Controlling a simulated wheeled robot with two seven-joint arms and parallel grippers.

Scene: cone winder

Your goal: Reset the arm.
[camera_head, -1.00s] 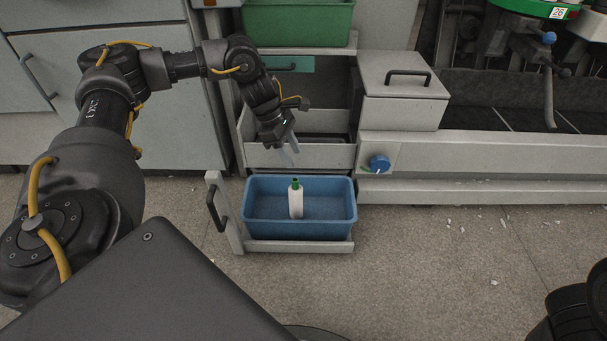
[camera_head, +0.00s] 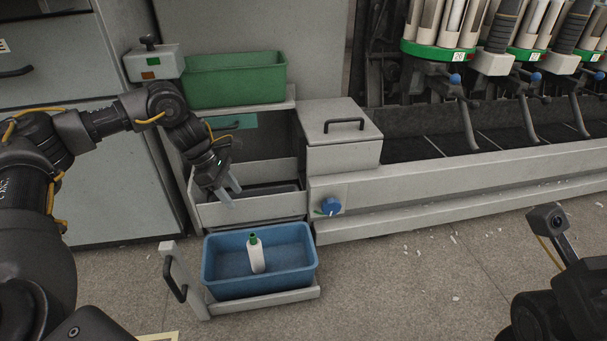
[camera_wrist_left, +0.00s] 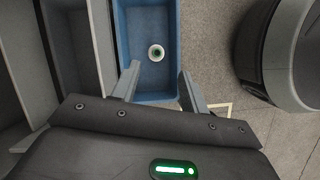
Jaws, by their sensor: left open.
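My left arm reaches in from the left. Its gripper (camera_head: 231,192) is open and empty, above and behind the blue bin (camera_head: 222,292), in front of the grey drawer compartment. In the left wrist view the two fingers (camera_wrist_left: 156,84) stand apart, with nothing between them. A white bottle with a green cap (camera_head: 256,257) stands in the blue bin, leaning slightly in the picture. From above, the bottle shows as a round shape (camera_wrist_left: 156,53). At the lower right, part of my right arm shows; its fingers are not visible.
The blue bin sits on a pulled-out drawer with a black handle (camera_head: 173,280). A green bin (camera_head: 235,80) stands above. A lidded grey box (camera_head: 340,140) and a blue knob (camera_head: 331,206) are to the right, by the winder. Floor at the right is mostly clear.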

